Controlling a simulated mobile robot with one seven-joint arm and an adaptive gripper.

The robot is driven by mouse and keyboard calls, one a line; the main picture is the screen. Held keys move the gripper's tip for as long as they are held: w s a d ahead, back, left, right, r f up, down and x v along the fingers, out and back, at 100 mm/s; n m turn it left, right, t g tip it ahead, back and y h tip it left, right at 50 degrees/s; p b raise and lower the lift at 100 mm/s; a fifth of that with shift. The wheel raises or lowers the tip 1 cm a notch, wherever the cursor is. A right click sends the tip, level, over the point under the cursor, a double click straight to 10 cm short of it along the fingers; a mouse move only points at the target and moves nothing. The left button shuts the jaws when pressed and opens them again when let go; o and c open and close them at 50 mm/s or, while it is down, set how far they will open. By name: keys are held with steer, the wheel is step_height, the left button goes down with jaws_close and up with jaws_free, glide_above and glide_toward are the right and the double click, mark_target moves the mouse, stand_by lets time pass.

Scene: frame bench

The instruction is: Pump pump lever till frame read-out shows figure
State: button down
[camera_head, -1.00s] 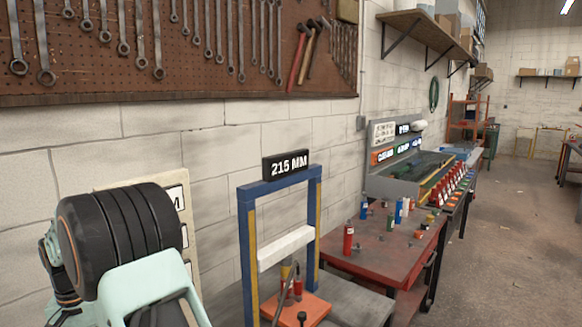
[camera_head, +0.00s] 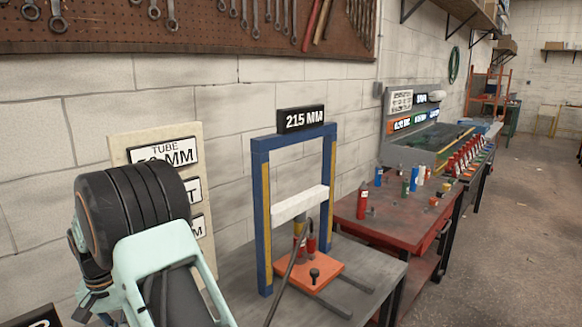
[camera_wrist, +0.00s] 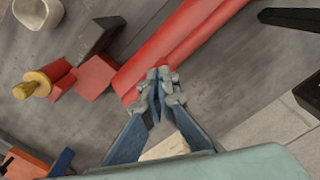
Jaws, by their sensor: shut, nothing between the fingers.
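The blue press frame (camera_head: 261,215) stands on the grey bench in the head view. Its read-out (camera_head: 300,119) on top shows 215 MM. A white crossbar (camera_head: 299,204) spans the uprights above an orange base plate (camera_head: 309,272). A thin grey rod (camera_head: 285,290), which looks like the pump lever, slants from the base toward the lower left. My gripper (camera_wrist: 158,85) is shut and empty in the wrist view, over or close to a long red bar (camera_wrist: 185,45); contact cannot be told. My gripper's fingers do not show in the head view.
A cream sign board (camera_head: 122,150), partly hidden by my arm, stands left of the frame. A red bench (camera_head: 395,235) with small bottles stands to the right. In the wrist view, a brass knob (camera_wrist: 33,85) and red blocks lie left of my gripper.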

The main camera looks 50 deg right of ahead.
step_height(320, 180, up, 9)
steer(key=p, duration=0.6)
steer(key=shift+f, duration=0.3)
stand_by(0.4)
step_height(320, 180, down, 8)
steer(key=b, duration=0.5)
steer(key=shift+f, duration=0.25)
step_height(320, 180, up, 9)
steer(key=p, duration=0.6)
steer(key=shift+f, duration=0.25)
